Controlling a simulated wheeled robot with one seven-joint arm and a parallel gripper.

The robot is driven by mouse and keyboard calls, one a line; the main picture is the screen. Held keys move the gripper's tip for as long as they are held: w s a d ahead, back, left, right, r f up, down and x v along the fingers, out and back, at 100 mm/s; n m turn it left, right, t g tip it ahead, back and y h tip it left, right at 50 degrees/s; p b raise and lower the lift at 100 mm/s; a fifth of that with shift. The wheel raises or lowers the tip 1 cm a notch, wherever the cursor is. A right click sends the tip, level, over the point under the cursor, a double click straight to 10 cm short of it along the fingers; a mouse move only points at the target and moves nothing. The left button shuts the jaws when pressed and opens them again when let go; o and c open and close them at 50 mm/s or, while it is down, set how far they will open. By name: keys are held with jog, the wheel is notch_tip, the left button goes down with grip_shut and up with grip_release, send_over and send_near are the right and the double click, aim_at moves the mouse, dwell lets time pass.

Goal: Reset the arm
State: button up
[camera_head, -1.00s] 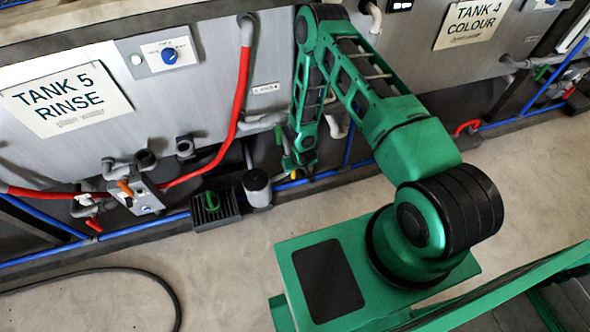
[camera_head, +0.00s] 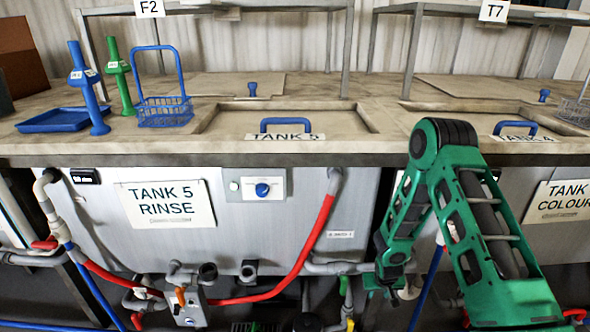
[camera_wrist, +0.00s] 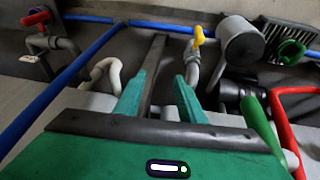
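My arm (camera_head: 480,235) is green and bends down in front of the tank fronts at the right of the head view. My gripper (camera_head: 392,285) hangs low at its end, beside the pipes between Tank 5 and Tank 4. In the wrist view its two green fingers (camera_wrist: 158,95) stand apart with nothing held between them. The space between them shows a dark bar and floor.
Tank 5's front has a rinse sign (camera_head: 168,204), a blue knob (camera_head: 262,189) and a red hose (camera_head: 318,225). On the bench stand a blue basket (camera_head: 164,112), a blue tray (camera_head: 62,120) and upright blue (camera_head: 88,88) and green (camera_head: 121,75) tools. A yellow-handled valve (camera_wrist: 198,36) and grey cylinder (camera_wrist: 240,44) are near my gripper.

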jog(key=s+d+r+m+g, duration=0.1)
jog(key=s+d+r, duration=0.3)
jog(key=r, duration=0.6)
jog(key=s+d+r+m+g+h, duration=0.1)
jog(key=s+d+r, duration=0.3)
jog(key=r, duration=0.6)
jog(key=s+d+r+m, duration=0.1)
jog(key=s+d+r, duration=0.35)
jog(key=r, duration=0.55)
jog(key=s+a+r+m+g+y, duration=0.1)
jog(key=s+r, duration=0.6)
jog(key=s, duration=0.6)
jog(key=s+a+r+m+y, duration=0.1)
jog(key=s+r, duration=0.7)
jog(key=s, duration=0.5)
jog(key=shift+m+g+y, duration=0.3)
jog(key=shift+m+g, duration=0.1)
